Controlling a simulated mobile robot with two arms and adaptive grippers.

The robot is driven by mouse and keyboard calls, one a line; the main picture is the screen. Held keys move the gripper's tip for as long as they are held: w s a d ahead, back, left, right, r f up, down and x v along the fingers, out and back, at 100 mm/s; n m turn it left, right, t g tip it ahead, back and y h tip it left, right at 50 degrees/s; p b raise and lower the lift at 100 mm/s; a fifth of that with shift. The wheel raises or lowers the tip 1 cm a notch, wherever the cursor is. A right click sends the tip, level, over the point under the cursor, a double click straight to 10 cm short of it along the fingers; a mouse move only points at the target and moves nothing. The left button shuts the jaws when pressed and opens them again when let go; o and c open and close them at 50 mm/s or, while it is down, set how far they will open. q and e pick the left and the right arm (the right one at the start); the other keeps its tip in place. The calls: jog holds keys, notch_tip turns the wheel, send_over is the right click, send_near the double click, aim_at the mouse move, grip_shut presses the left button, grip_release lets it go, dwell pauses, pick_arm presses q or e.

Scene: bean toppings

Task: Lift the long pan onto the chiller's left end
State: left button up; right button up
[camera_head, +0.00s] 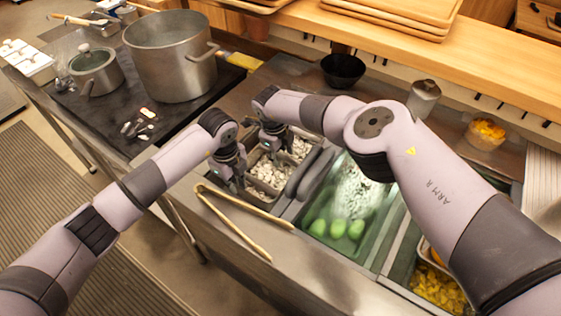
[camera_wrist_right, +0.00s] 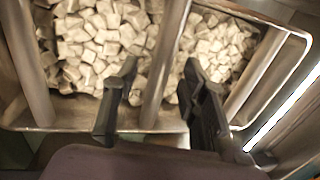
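The long metal pan (camera_head: 262,201) holds whitish cubed food at the chiller's left end. It looks level; I cannot tell whether it is fully seated. In the right wrist view its rim (camera_wrist_right: 290,40) and a metal crossbar (camera_wrist_right: 165,65) show over the cubes. My right gripper (camera_head: 270,142) is over the pan's far part; in the wrist view its two dark fingers (camera_wrist_right: 160,80) stand apart on either side of the crossbar, with gaps visible. My left gripper (camera_head: 232,178) is at the pan's near-left side, its fingers partly hidden. The chiller (camera_head: 290,262) has a steel front edge.
Wooden tongs (camera_head: 235,225) lie on the chiller's front ledge, close to the pan. A glass-covered bin with green items (camera_head: 335,228) is to the right. A large pot (camera_head: 172,60) and a small pot (camera_head: 95,70) stand on the stove at left. A black bowl (camera_head: 343,70) stands behind.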

jog(key=shift+d+f, duration=0.1)
jog(key=shift+f, duration=0.6)
jog(key=shift+w, duration=0.1)
jog(key=c, duration=0.9)
grip_shut()
jog(key=shift+w+r, duration=0.1)
